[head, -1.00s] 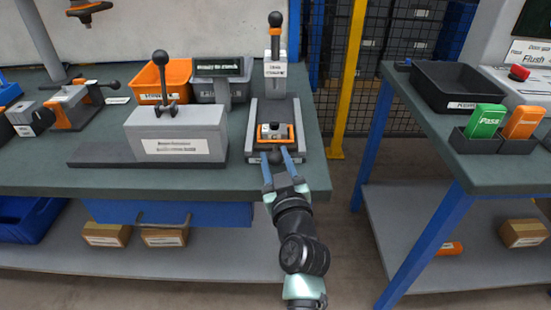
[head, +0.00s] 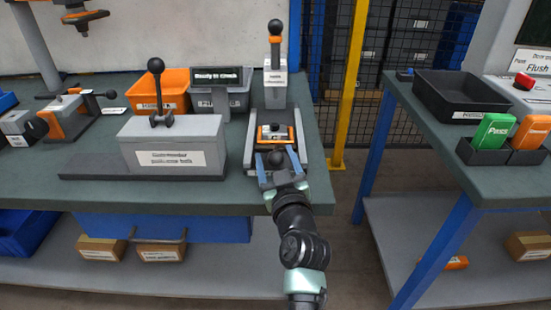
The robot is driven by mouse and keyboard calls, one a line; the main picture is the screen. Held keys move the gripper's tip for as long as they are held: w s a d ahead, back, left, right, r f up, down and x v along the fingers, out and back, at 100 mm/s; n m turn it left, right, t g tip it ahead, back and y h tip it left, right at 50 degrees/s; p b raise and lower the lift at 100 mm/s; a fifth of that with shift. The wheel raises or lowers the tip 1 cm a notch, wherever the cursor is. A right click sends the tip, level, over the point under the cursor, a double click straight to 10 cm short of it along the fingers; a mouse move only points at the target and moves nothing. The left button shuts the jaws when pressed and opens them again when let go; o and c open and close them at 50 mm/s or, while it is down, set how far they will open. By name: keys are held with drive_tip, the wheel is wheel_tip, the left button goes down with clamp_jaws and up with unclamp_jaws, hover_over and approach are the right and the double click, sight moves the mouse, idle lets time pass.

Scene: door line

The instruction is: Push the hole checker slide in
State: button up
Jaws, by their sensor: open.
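The hole checker (head: 276,88) stands near the right end of the left bench, with an upright grey post, a white label and a lever with a black knob. Its slide (head: 254,150) is a grey plate on a flat base, bearing an orange and dark part (head: 276,133) with a grey top. A dark round knob is at the slide's front. My gripper (head: 279,166) comes from the front, its blue fingers spread on either side of the knob. Whether the fingers touch the slide cannot be told.
A grey block fixture (head: 172,150) with a black lever stands to the left. A yellow post (head: 348,90) and a gap separate the right bench, which holds a black tray (head: 440,98).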

drive_tip(key=s+d, duration=0.2)
drive_tip(key=s, duration=1)
drive_tip(key=shift+s+d, duration=0.3)
drive_tip(key=shift+s, duration=0.05)
